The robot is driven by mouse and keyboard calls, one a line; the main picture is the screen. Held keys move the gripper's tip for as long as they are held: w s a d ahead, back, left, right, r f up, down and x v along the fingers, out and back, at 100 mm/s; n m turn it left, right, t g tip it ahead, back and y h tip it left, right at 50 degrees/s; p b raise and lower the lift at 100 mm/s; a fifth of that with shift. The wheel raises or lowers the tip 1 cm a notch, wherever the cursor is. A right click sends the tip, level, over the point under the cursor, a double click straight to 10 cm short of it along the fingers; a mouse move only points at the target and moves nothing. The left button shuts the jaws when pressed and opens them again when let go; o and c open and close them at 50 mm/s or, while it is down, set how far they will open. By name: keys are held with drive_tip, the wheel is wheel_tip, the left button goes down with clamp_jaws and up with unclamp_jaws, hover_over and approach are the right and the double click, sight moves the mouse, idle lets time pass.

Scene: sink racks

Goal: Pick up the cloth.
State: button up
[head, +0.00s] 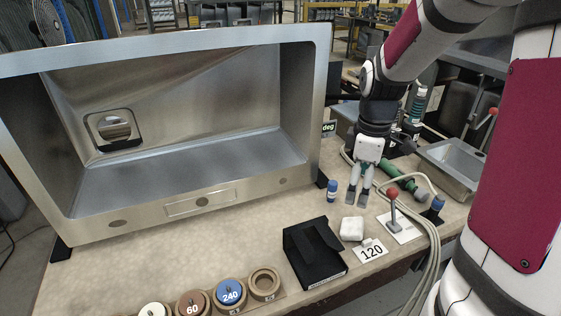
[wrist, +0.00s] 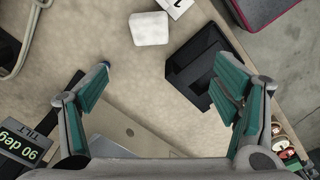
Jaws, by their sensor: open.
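In the wrist view the cloth (wrist: 149,28) lies near the top, beyond my fingertips. My gripper (head: 357,198) points down and is behind the cloth as the head view sees it. In the wrist view my gripper (wrist: 157,82) has its green-padded fingers wide apart with nothing between them but bench. No part of the cloth appears hidden.
The black box (head: 315,252) stands close left of the cloth. A red-knobbed lever (head: 393,197) and cables are to the right. A small blue bottle (head: 333,190) stands beside my gripper. A large steel sink (head: 190,205) fills the left.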

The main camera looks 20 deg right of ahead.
hover_over(353, 224)
wheel_tip(353, 224, down, 4)
drive_tip(key=shift+n, duration=0.4)
drive_tip(key=f, duration=0.2)
drive_tip(key=f+b, duration=0.1)
drive_tip(key=f, duration=0.1)
drive_tip(key=f+b, duration=0.1)
drive_tip(key=f, duration=0.2)
drive_tip(key=shift+s+a, duration=0.25)
drive_tip(key=shift+s, duration=0.05)
drive_tip(key=shift+w+d+f+b, duration=0.15)
drive_tip(key=shift+f+b, duration=0.2)
drive_tip(key=shift+f, duration=1.25)
drive_tip(key=shift+w+d+f+b, duration=0.1)
drive_tip(key=shift+f+b, duration=0.25)
drive_tip(key=shift+f, duration=1.25)
drive_tip(key=c, duration=1.2)
drive_tip(key=shift+c, duration=0.2)
drive_tip(key=shift+r, duration=0.15)
